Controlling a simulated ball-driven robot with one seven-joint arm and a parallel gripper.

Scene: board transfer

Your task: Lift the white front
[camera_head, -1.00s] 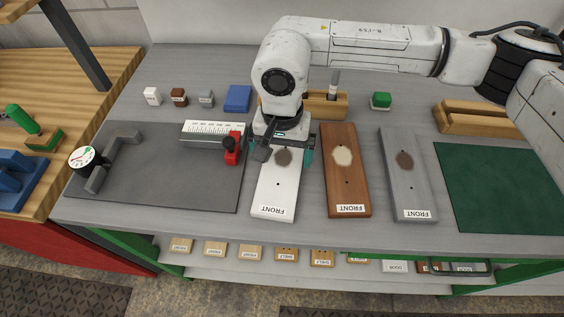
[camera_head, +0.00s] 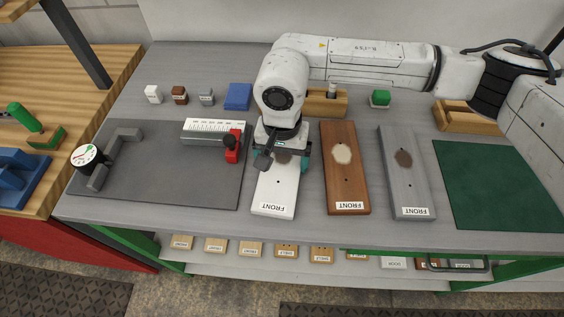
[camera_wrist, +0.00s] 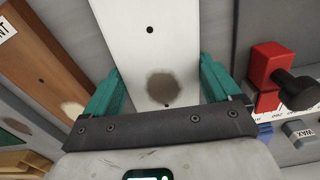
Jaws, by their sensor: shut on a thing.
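The white front (camera_head: 275,194) is a long white board labelled FRONT, lying on the grey bench between the dark mat and the brown board. My gripper (camera_head: 283,163) is over its far part, with teal fingers on either side. In the wrist view, the white front (camera_wrist: 150,45) runs between the two teal fingers (camera_wrist: 160,85), with a brown stain and a dark hole on its face. The gripper is shut on its long edges. The board appears to rest on the bench; I cannot tell any gap beneath. Its far end is hidden by the gripper.
The brown front (camera_head: 345,180) and grey front (camera_head: 406,180) lie to the right, then a green mat (camera_head: 500,190). On the left, a dark mat (camera_head: 150,185) carries a red clamp (camera_head: 233,148) close to my gripper. Small blocks and a wooden holder (camera_head: 327,103) stand behind.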

